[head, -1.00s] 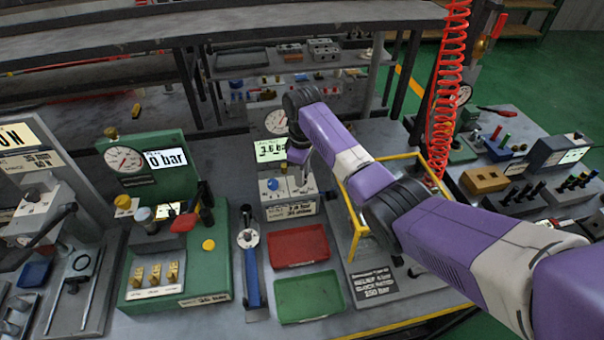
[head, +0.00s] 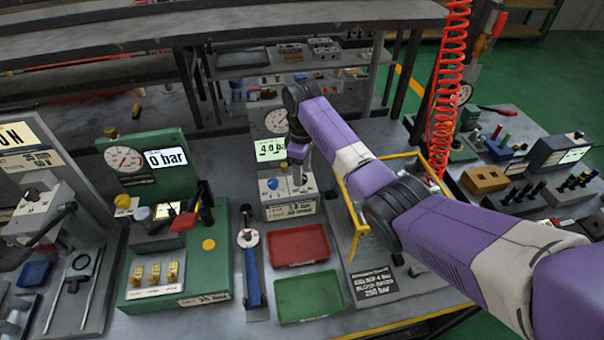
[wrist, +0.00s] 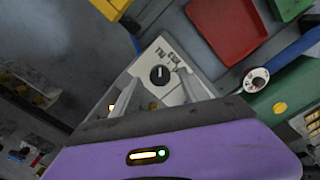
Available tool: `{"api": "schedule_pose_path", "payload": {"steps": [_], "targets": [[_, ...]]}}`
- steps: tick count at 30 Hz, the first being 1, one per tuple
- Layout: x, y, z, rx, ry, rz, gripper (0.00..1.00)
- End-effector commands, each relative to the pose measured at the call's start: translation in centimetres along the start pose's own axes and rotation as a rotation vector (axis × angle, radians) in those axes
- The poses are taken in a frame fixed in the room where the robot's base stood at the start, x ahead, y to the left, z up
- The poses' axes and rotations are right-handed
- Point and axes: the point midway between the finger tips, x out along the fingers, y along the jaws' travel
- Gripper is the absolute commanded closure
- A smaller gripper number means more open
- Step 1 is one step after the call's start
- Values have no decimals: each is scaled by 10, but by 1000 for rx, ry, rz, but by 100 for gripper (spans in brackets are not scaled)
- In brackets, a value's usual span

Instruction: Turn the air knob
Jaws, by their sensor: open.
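The air unit is a grey block (head: 288,206) with a blue knob (head: 273,184) on its top left and a lit green display (head: 270,149) behind, which seems to read about 4.0. My gripper (head: 302,178) points down over the block's right side, hiding what lies beneath it. In the wrist view, a round black knob (wrist: 160,75) with a pale mark sits on the block's lettered face, between my open gripper's two fingers (wrist: 160,92). The fingers stand apart on either side of it; I cannot tell whether either touches it.
A red tray (head: 299,245) and a green tray (head: 310,297) lie in front of the block. A blue-handled tool (head: 251,270) and a green gauge unit (head: 210,270) stand left. A yellow frame (head: 357,225) stands close on the right, under my arm.

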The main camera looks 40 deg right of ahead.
Motion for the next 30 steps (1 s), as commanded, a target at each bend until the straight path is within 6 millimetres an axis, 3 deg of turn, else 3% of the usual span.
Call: {"api": "schedule_pose_path", "payload": {"steps": [6,12,30], "targets": [[-36,1,0,-1,2,3,48],[-59,0,0,-1,2,2,48],[-64,0,0,0,1,1,48]]}}
